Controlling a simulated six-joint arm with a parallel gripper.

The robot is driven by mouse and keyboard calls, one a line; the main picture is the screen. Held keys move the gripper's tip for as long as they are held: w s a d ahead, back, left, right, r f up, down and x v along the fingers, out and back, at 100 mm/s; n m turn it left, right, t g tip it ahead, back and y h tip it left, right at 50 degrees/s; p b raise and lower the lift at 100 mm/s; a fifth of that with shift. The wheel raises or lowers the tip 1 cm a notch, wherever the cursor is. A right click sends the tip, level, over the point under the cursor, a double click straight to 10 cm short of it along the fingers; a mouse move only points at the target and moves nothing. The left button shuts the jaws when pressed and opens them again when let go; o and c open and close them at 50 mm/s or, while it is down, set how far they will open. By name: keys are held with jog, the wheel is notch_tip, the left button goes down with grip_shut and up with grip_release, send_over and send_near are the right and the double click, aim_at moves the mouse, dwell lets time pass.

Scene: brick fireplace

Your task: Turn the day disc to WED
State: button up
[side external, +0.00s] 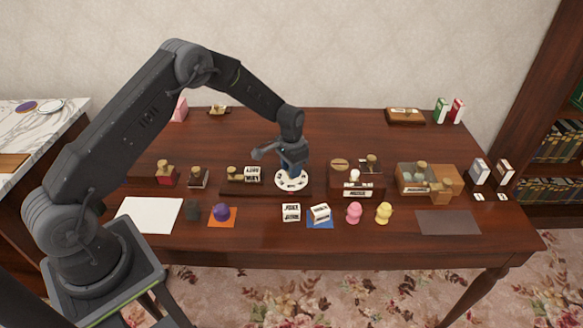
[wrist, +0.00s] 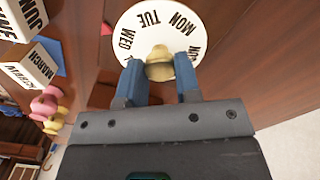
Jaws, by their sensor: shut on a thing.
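In the side external view the disc (side external: 283,186) sits below my gripper (side external: 292,170). In the wrist view my gripper (wrist: 160,72) has its blue fingers on either side of the brass knob (wrist: 160,54) and is shut on it. A red pointer mark (wrist: 106,28) sits at the disc's left edge. WED is the label closest to it, roughly in line; TUE and MON follow clockwise. The lower part of the disc is hidden by the fingers.
A dark wooden stand with white month blocks (side external: 252,175) is close left of the disc. A wooden box (side external: 368,190) stands to the right. Month blocks (side external: 291,212), a pink figure (side external: 354,212) and a yellow figure (side external: 384,212) are in front. The table behind is mostly clear.

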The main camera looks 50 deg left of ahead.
jog(key=o, duration=0.9)
notch_tip(320, 180, up, 14)
jog(key=shift+f, duration=0.1)
jog(key=s+d+r+n+t, duration=0.1)
jog(key=s+d+r+t, duration=0.3)
jog(key=s+r, duration=1.15)
jog(key=shift+n+t, duration=0.5)
jog(key=shift+t, duration=0.3)
jog(key=s+d, duration=0.1)
jog(key=s, duration=0.4)
jog(key=s+d+r, duration=0.1)
jog(key=s, duration=0.5)
jog(key=s+d+r, duration=0.1)
jog(key=s+d, duration=0.1)
jog(key=s, duration=0.4)
